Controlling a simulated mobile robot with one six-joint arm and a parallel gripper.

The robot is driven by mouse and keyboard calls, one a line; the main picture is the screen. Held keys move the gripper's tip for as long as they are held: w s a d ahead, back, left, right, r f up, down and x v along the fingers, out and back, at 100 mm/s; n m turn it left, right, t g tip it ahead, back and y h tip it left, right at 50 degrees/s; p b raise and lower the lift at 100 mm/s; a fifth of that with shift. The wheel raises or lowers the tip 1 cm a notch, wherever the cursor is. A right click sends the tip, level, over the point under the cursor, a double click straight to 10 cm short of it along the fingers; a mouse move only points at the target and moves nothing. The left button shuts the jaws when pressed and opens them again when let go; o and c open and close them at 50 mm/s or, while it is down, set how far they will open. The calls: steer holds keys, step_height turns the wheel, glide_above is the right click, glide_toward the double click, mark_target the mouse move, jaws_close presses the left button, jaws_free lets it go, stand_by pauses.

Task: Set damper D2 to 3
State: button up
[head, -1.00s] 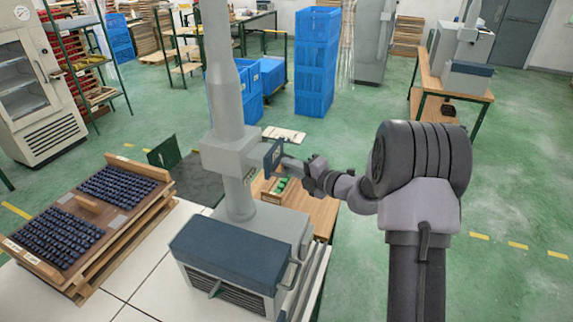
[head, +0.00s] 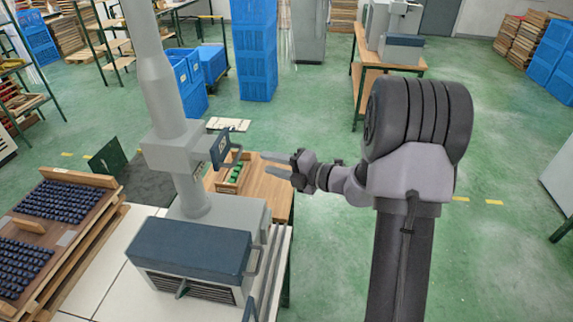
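A grey machine with a dark blue top (head: 190,247) stands on the white table, and a thick grey duct (head: 160,95) rises from it. A grey box (head: 172,152) sits on the duct. On its right side is a dark blue plate (head: 221,147) with a small handle (head: 238,155). Any D2 label or number scale is too small to read, so the setting cannot be told. My gripper (head: 266,162) is right of the plate and handle, its two fingers spread and pointing left. It looks empty, with a small gap to the handle in the picture.
A small wooden box with green items (head: 231,181) is on the wooden top behind the machine. Trays of dark blue pieces (head: 62,205) are at left. Blue crates (head: 255,50) stand farther back. Green floor at right is mostly clear.

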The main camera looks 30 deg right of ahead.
steer(key=v, duration=0.5)
steer(key=shift+s, duration=0.15)
